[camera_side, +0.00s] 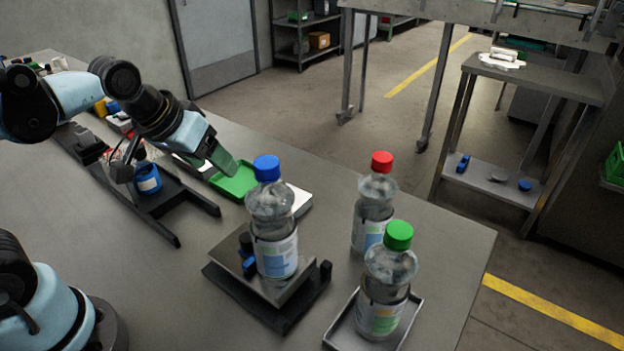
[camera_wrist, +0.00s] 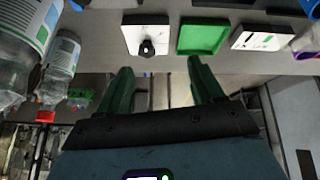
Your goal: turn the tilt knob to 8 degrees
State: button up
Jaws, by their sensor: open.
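A small blue and black knob-like part (camera_side: 248,262) sits at the left of the plate under that bottle; I cannot tell which of the two is the tilt knob. My gripper (camera_wrist: 160,78) is open, its green fingers apart and empty. In the side view my gripper (camera_side: 224,163) is above the bench near the green tray.
The blue-capped bottle (camera_side: 272,212) stands on a metal plate (camera_side: 222,262). Red-capped (camera_side: 372,212) and green-capped (camera_side: 388,275) bottles stand to its right.

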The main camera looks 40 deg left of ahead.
jog(key=w+d+r+n+g, duration=0.1)
jog(key=w+d+n+g, duration=0.15)
jog(key=w+n, duration=0.35)
jog(key=w+d+n+g, duration=0.1)
jog(key=w+n+g, duration=0.35)
jog(key=w, duration=0.25)
jog(key=shift+n+t, duration=0.45)
jog(key=shift+t, duration=0.05)
jog(key=f, duration=1.2)
jog(key=shift+s+a, duration=0.2)
jog(key=c, duration=1)
jog(key=shift+c, duration=0.2)
